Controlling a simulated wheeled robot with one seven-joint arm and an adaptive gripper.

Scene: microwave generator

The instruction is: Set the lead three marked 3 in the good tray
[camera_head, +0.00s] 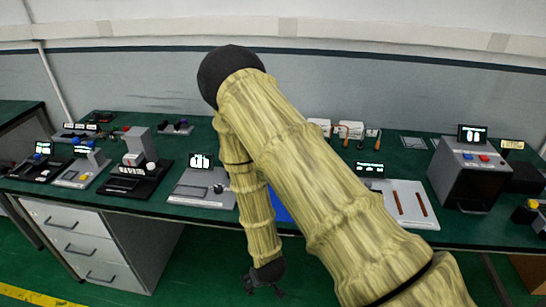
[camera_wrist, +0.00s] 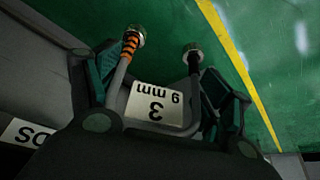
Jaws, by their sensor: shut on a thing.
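My gripper (camera_wrist: 160,88) is shut on the lead marked 3 (camera_wrist: 157,105). In the wrist view the lead is a grey bent piece with metal ends, one with an orange band and one dark. In the head view my gripper (camera_head: 265,282) hangs low in front of the bench edge, over the floor; the lead is too small to make out there. A white tray (camera_head: 433,218) with brown strips lies right of my arm. A blue surface (camera_head: 281,205) shows partly behind my arm. I cannot read which is the good tray.
The green bench top (camera_head: 330,145) carries several grey devices at the left and a large grey box (camera_head: 468,180) with red and blue buttons at the right. A drawer cabinet (camera_head: 85,240) stands under the left side. My arm hides the middle of the bench.

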